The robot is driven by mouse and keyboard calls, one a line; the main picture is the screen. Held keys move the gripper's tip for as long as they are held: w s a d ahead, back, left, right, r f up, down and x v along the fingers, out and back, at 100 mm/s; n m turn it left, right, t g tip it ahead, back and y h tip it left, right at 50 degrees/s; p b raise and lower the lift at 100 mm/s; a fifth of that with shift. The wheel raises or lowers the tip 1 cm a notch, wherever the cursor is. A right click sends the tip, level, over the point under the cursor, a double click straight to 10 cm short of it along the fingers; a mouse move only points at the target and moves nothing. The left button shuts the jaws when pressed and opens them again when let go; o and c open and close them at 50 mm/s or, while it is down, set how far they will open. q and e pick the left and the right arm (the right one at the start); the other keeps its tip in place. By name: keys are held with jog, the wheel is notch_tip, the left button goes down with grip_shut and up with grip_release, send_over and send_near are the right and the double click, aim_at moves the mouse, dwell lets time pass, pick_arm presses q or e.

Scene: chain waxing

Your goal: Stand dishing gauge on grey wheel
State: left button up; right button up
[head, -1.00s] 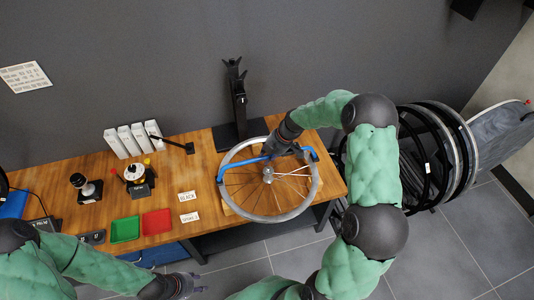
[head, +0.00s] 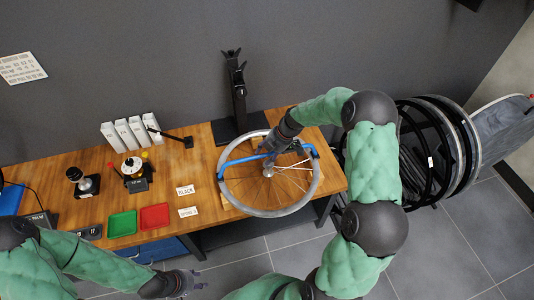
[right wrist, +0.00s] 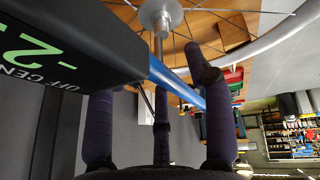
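The grey wheel (head: 309,196) lies flat on the wooden bench, its hub (head: 268,171) showing at the middle. The blue dishing gauge (head: 236,160) spans the wheel, with its ends near opposite sides of the rim. In the right wrist view, its blue bar (right wrist: 172,80) and a black display box with green digits (right wrist: 50,40) are close to the camera. My right gripper (head: 270,160) is at the gauge near the hub. Its dark fingers are spread around the bar; whether they press on it is unclear. My left gripper (head: 188,284) is in front of the bench, away from the wheel, fingers apart.
A green tray (head: 122,223) and a red tray (head: 154,216) lie left of the wheel, with two small label cards (head: 186,190) between. A black stand (head: 238,92) rises behind the wheel. White boxes (head: 124,132) stand at the back. Black wheels (head: 430,150) stand right of the bench.

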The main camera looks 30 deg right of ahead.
jog(key=v, duration=1.2)
